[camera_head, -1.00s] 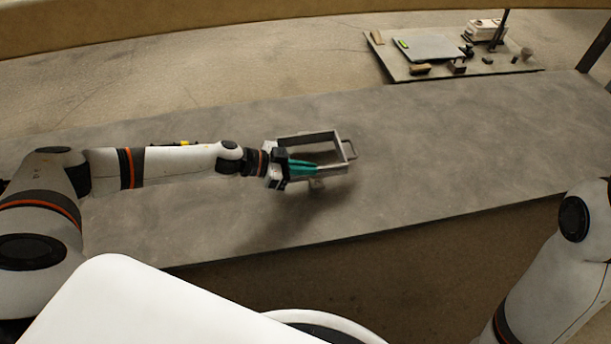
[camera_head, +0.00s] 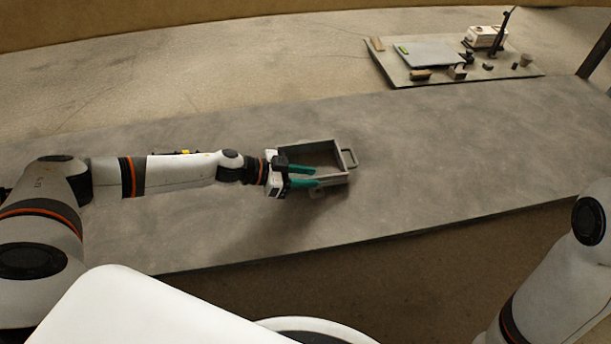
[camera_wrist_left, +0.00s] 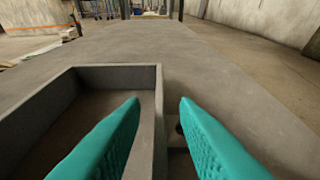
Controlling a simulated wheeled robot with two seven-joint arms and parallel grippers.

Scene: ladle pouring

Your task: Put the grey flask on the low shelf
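I see no grey flask and no low shelf that I can make out in either view. A grey open-topped box (camera_head: 347,178) with a handle on its right end rests on the grey table. My left gripper (camera_head: 303,177) has teal fingers and is at the box's left front part. In the left wrist view the fingers (camera_wrist_left: 160,105) are spread apart, with the box's right wall (camera_wrist_left: 158,130) between them and gaps beside it. Only part of the box shows there. My right gripper is out of view; only part of its arm shows.
The long grey table (camera_head: 450,140) is clear to the right of the box. Beyond it, a separate board (camera_head: 400,76) holds a pale flat plate (camera_head: 430,54), a white box (camera_head: 485,36), a dark upright stand and several small blocks. The table's front edge is close below the box.

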